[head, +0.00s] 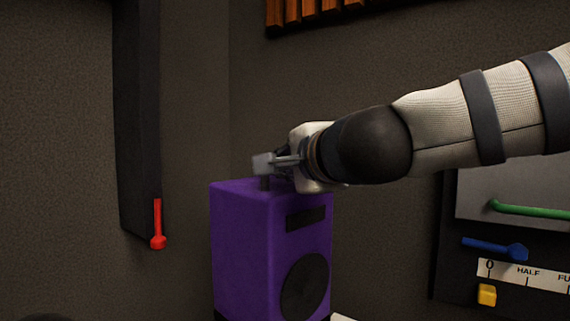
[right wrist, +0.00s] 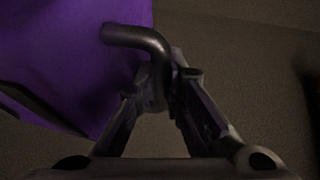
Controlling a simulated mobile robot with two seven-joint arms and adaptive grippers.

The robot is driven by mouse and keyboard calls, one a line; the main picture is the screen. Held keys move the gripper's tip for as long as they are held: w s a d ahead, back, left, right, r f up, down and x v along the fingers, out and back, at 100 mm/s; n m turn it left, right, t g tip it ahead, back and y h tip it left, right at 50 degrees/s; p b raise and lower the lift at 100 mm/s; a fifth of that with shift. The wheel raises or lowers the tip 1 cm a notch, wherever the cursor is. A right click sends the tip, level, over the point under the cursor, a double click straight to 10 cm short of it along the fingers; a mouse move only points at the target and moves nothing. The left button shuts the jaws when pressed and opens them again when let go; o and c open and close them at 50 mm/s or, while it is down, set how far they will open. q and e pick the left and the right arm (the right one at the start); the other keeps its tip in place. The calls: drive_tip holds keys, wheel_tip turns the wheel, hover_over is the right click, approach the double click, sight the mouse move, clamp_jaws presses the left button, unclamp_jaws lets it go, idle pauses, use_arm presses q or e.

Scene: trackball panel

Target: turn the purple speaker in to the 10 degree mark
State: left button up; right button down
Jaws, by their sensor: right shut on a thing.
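The purple speaker (head: 240,245) stands upright in the middle of the head view, with a dark round cone and a dark slot on its front face. It fills the upper left of the right wrist view (right wrist: 60,60). A dark bent handle (right wrist: 140,38) rises from its top. My right gripper (head: 265,166) reaches in from the right over the speaker's top and is shut on the handle; its fingers close around it in the right wrist view (right wrist: 165,95). The 10 degree mark is not visible. My left gripper is not in view.
A dark post or panel (head: 137,110) with a red lever (head: 157,225) is on the left. On the right are a green bar (head: 530,209), a blue lever (head: 495,247), a yellow knob (head: 487,294) and a scale (head: 525,274) reading 0, HALF. Wooden slats (head: 310,12) hang above.

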drive_tip(key=c, duration=1.9)
unclamp_jaws()
drive_tip(key=v, duration=1.2)
